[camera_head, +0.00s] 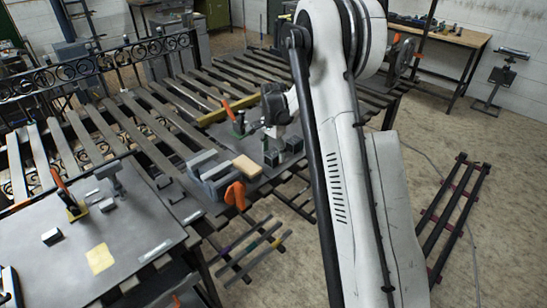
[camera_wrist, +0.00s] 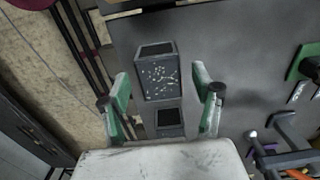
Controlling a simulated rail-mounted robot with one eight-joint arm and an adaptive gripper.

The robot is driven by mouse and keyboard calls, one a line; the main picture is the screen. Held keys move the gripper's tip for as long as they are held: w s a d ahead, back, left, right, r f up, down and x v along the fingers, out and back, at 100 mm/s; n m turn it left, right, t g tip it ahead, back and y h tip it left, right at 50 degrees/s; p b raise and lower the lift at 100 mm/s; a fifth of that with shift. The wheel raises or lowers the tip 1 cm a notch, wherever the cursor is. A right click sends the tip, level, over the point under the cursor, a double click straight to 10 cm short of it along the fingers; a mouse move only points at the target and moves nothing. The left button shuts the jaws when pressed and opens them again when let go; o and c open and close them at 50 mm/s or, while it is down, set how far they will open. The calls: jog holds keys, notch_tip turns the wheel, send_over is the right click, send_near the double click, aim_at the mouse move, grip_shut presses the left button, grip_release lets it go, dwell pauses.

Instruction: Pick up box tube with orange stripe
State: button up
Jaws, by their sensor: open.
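Two short dark grey box tubes with open square ends stand on the steel table plate. In the wrist view the larger-looking box tube (camera_wrist: 158,78) lies between my spread fingers, and the other box tube (camera_wrist: 170,121) is nearer the wrist. I see no orange stripe on either. In the head view the same pair appears as a left tube (camera_head: 271,157) and a right tube (camera_head: 293,145). My gripper (camera_wrist: 160,88) is open, with a green-and-grey finger on each side; contact cannot be told. Long tubes with coloured marks (camera_head: 252,250) lie low beside the table; an orange stripe is not clear.
Grey blocks (camera_head: 213,175), a tan block (camera_head: 247,166) and an orange-handled clamp (camera_head: 235,195) sit left of the tubes. A green-based clamp (camera_head: 239,126) is behind. A slatted bench (camera_head: 140,118) extends left. A dark frame (camera_head: 447,215) lies on the floor at right.

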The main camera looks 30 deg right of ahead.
jog(key=shift+f, duration=0.55)
jog(key=c, duration=1.5)
jog(key=shift+o, duration=0.2)
